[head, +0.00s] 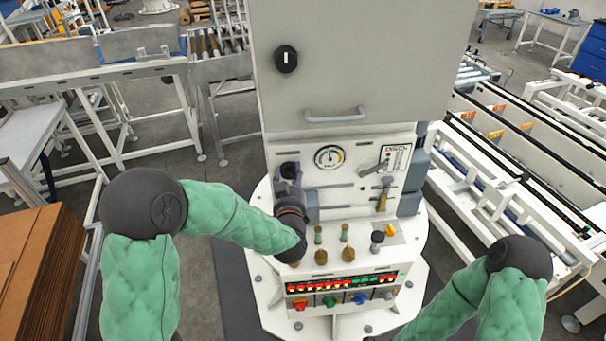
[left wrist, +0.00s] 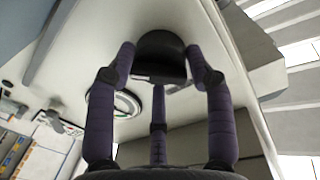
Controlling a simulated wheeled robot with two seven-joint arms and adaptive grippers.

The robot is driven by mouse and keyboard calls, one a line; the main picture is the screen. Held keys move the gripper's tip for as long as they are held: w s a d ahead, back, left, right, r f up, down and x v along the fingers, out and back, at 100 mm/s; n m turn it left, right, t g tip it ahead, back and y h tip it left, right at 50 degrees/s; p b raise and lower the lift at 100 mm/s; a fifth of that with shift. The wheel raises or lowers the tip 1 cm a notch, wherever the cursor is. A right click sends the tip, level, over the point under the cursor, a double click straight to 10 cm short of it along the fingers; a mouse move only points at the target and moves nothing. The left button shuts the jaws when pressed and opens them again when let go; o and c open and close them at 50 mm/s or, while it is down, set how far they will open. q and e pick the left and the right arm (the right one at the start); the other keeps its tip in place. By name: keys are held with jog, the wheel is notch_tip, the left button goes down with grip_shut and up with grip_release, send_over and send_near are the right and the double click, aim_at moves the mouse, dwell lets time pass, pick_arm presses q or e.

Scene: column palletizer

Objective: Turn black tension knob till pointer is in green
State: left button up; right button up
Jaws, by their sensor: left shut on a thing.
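The black tension knob (left wrist: 160,58) sits between the purple fingers of my left gripper (left wrist: 163,75) in the left wrist view. In the head view my left gripper (head: 289,182) reaches the panel from below, and the black knob (head: 289,170) shows at its fingertips. The gripper is closed around the knob. The round gauge (head: 329,157) with a white face is just right of the knob; its pointer and green band are too small to read surely. In the left wrist view the gauge (left wrist: 126,103) is partly hidden by a finger. My right gripper is out of view.
A lever (head: 374,168) and a brass-coloured valve (head: 383,194) are right of the gauge. Several small knobs stand on the ledge below, above a lit red and green strip (head: 341,284). A cabinet door with a handle (head: 335,115) is above. Conveyors flank the machine.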

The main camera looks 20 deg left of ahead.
pick_arm(q)
jog(key=shift+w+r+m+p, duration=0.1)
jog(key=shift+r+m+p, duration=0.2)
jog(key=shift+m, duration=0.35)
jog(key=shift+w+r+m+p, duration=0.1)
jog(key=shift+r+m+p, duration=0.15)
jog(key=shift+m, duration=0.4)
jog(key=o, duration=1.1)
jog(key=shift+f, duration=0.15)
jog(key=shift+s+f, duration=0.1)
jog(key=shift+f, duration=0.05)
jog(key=shift+s+d, duration=0.1)
jog(key=shift+s, duration=0.1)
jog(key=v, duration=1.2)
jog(key=shift+d, duration=0.1)
